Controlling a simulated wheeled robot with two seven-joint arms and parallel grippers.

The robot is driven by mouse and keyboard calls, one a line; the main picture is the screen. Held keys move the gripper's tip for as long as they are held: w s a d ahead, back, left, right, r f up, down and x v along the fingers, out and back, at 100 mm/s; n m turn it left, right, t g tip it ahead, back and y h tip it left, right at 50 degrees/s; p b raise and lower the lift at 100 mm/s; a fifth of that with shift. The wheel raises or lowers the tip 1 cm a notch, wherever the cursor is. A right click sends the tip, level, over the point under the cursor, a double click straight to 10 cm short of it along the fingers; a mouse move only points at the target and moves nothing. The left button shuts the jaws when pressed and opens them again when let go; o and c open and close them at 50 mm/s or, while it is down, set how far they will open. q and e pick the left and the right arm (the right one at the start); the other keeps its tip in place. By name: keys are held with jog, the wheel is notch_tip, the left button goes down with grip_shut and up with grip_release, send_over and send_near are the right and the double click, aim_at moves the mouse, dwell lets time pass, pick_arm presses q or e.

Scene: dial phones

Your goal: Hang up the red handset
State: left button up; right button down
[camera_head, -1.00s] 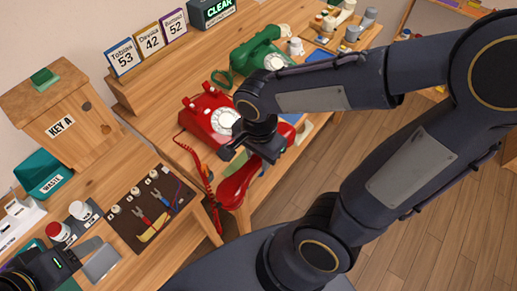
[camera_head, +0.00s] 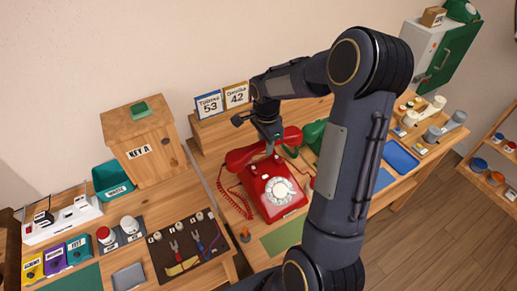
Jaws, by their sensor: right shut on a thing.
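The red phone (camera_head: 275,190) with its white dial stands on the wooden table, near the middle of the view. The red handset (camera_head: 243,157) lies crosswise over the back of the phone body, its left end lower in the picture than its right. My right gripper (camera_head: 270,135) points down from above and is shut on the middle of the handset. I cannot tell whether the handset touches the cradle. The red coiled cord (camera_head: 233,200) hangs to the left of the phone. My left gripper is not in view.
A green phone (camera_head: 314,133) stands to the right, partly hidden by my right arm. A wooden key box (camera_head: 140,150) and a dark tool mat (camera_head: 185,245) are to the left. A green mat (camera_head: 283,238) lies in front.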

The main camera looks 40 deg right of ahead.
jog(key=b, duration=0.3)
send_over(265, 165)
jog(key=shift+f, duration=2.6)
jog(key=shift+b, duration=0.6)
jog(key=shift+f, duration=0.2)
jog(key=shift+f+b, duration=0.3)
jog(key=shift+b, duration=0.1)
jog(key=shift+f+b, duration=0.55)
jog(key=shift+f, duration=0.1)
jog(key=shift+r, duration=0.1)
jog(key=c, duration=1)
grip_release()
